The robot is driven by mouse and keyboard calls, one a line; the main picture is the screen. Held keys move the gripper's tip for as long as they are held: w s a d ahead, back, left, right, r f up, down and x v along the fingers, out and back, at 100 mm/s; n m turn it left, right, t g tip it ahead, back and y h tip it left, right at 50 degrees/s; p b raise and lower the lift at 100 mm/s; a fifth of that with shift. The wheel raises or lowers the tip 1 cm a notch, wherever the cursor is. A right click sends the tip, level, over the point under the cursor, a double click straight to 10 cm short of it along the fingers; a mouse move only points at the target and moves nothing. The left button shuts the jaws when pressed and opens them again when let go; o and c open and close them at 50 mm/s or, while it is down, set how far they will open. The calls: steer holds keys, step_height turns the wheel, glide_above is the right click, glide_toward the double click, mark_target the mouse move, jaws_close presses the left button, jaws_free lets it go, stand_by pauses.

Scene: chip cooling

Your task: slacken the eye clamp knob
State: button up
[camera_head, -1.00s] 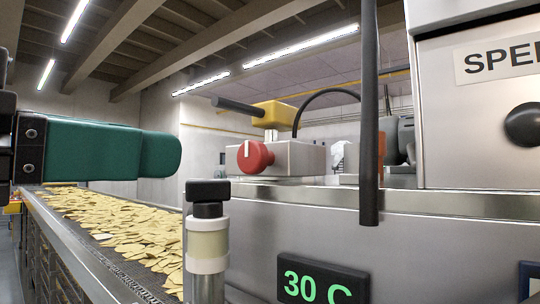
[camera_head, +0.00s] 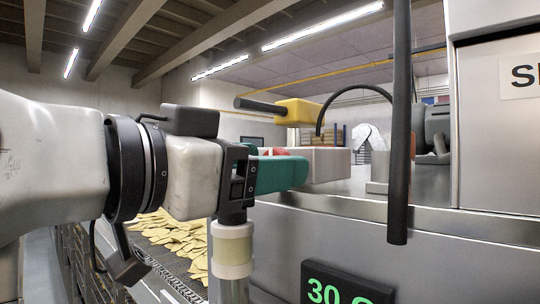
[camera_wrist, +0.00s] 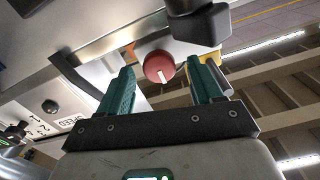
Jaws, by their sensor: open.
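The round red knob (camera_wrist: 159,67) with a white pointer line is on the front of a grey metal block (camera_head: 325,163). In the head view only a sliver of red (camera_head: 280,152) shows behind my gripper. My gripper (camera_wrist: 160,72) is open, with its teal fingers pointing at the knob. In the wrist view the knob lies between the two fingertips, with a gap on each side. How deep the fingers reach around it cannot be told. In the head view my gripper (camera_head: 282,172) is in front of the block. A yellow sensor (camera_head: 298,113) stands above the block.
A post with a pale band (camera_head: 232,250) stands just below my gripper in the head view. A black hanging rod (camera_head: 398,130) is to the right. Chips (camera_head: 178,238) lie on the conveyor behind. A temperature display (camera_head: 345,285) is on the front panel.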

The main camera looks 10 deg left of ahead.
steer(key=c, duration=1.1)
steer(key=shift+o, duration=0.2)
steer(key=shift+f+m+b, duration=0.1)
steer(key=shift+m+b, duration=0.2)
steer(key=shift+s+f+m+b, duration=0.1)
steer(key=shift+m+b, duration=3.9)
steer(key=shift+m, duration=3.7)
